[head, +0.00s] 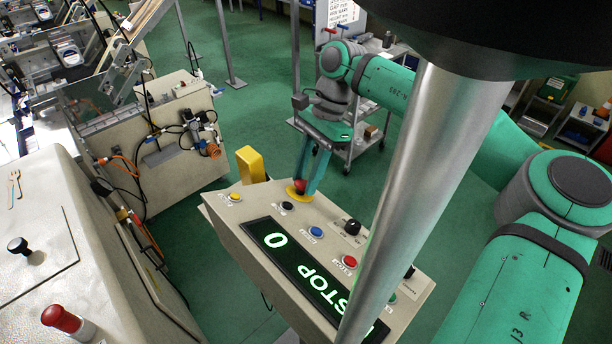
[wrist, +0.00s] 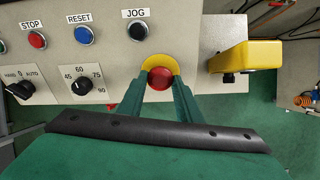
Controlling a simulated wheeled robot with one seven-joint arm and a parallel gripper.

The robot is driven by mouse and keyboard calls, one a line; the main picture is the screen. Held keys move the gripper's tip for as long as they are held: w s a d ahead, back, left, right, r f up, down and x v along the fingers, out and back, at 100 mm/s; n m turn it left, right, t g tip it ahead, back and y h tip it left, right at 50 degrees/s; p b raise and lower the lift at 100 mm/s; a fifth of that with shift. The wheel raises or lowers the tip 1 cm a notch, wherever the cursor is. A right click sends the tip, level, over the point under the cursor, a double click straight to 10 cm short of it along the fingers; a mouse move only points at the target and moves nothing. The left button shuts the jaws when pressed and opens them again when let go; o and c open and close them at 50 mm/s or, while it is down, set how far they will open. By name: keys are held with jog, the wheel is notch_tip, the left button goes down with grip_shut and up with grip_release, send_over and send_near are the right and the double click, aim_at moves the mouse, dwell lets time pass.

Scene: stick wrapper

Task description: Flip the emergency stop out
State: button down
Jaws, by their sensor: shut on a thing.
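The emergency stop (head: 300,186) is a red mushroom button on a yellow round plate at the far corner of the control panel (head: 228,214). In the wrist view the red button (wrist: 161,78) sits below the JOG button, with the yellow plate (wrist: 161,62) showing around its upper side. My gripper (head: 311,178) reaches down from above, its green fingers on either side of the red button. In the wrist view my gripper (wrist: 160,84) has both fingertips against the button's sides. It is shut on the button. The button's underside is hidden.
The panel carries a lit STOP 0 display (head: 312,272), a black JOG button (wrist: 138,31), a blue RESET button (wrist: 84,36), a red STOP button (wrist: 37,40) and knobs. A yellow box (wrist: 252,56) sticks out beside the panel. A silver post (head: 425,170) crosses the head view.

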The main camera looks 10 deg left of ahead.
jog(key=shift+w+d+r, duration=0.15)
jog(key=shift+w+r, duration=0.05)
jog(key=shift+r, duration=0.25)
jog(key=c, duration=1.3)
grip_release()
jog(key=shift+o, duration=0.2)
jog(key=shift+r, duration=0.1)
jog(key=v, duration=1)
jog(key=shift+r, duration=0.25)
